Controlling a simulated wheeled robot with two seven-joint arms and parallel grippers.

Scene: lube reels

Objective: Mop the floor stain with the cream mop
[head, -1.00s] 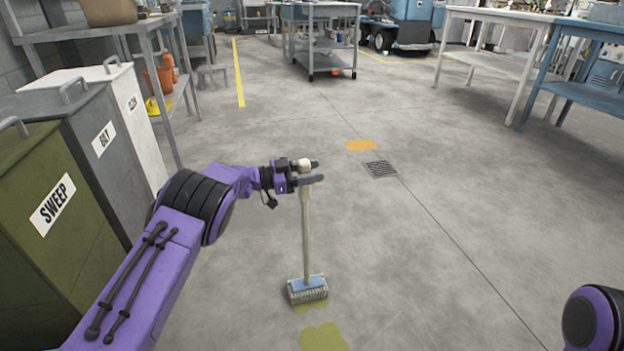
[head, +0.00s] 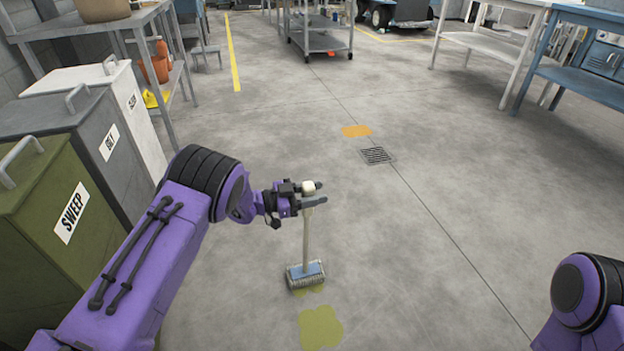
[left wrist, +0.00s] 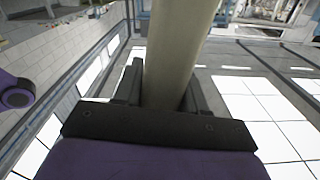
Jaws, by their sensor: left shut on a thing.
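The cream mop (head: 307,238) stands nearly upright in the head view, its blue-topped head (head: 305,274) down at the floor. My left gripper (head: 314,196) is shut on the upper part of its handle; the handle also shows between the fingers in the left wrist view (left wrist: 175,60). A yellow-green floor stain (head: 321,327) lies just in front of the mop head, and a smaller part of it shows at the head's near edge. An orange patch (head: 357,131) lies farther off. My right gripper is out of view; only part of that arm shows at lower right.
Bins labelled SWEEP (head: 50,225), OILY (head: 95,130) and a white one (head: 125,95) line the left. A floor drain (head: 377,155) lies past the mop. A grey cart (head: 322,42) and benches (head: 590,82) stand farther back. The middle floor is clear.

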